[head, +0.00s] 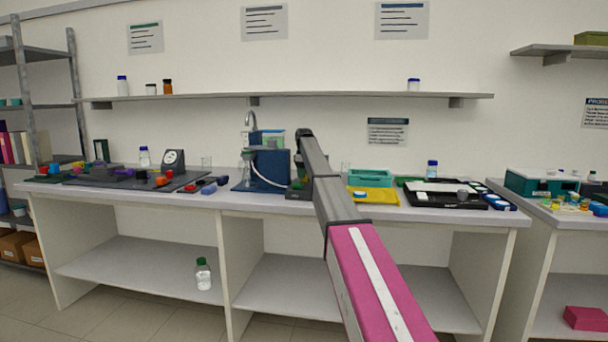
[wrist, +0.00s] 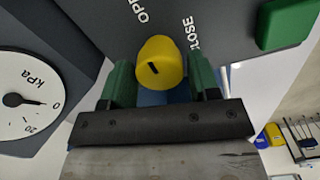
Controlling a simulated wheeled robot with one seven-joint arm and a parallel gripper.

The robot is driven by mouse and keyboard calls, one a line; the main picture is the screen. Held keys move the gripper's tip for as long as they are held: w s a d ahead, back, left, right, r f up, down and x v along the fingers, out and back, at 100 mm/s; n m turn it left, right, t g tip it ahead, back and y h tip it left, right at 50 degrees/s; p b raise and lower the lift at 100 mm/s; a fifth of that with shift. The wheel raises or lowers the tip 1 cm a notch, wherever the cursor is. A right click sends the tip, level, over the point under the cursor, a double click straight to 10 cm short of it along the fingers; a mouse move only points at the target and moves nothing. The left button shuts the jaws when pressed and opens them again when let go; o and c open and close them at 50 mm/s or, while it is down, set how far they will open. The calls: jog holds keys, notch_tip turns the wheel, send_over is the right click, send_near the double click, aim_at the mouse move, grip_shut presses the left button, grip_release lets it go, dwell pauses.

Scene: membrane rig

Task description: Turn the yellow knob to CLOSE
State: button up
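The yellow knob (wrist: 168,55) sticks out from a dark grey panel in the wrist view. A short black mark on its front face slants toward the upper left. White lettering, partly cut off or hidden, reads OPE above it and LOSE to its right. My gripper (wrist: 160,72) has its two green fingers apart, one on each side of the knob's front end. The knob fills most of the space between them. I cannot tell whether the fingers touch it. In the head view my arm hides the gripper, and I cannot make out the knob.
A white kPa gauge (wrist: 28,105) stands left of the knob, its needle near 0. A green block (wrist: 285,24) is at the upper right. In the head view a blue apparatus (head: 270,166) stands left of my arm, and a yellow tray (head: 376,195) lies to its right.

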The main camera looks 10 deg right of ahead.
jog(key=c, duration=0.5)
jog(key=shift+m, duration=0.3)
jog(key=m, duration=0.3)
jog(key=shift+m, duration=0.3)
jog(key=m, duration=0.3)
jog(key=shift+m, duration=0.3)
jog(key=m, duration=0.5)
jog(key=shift+d, duration=0.1)
jog(key=shift+m, duration=2.5)
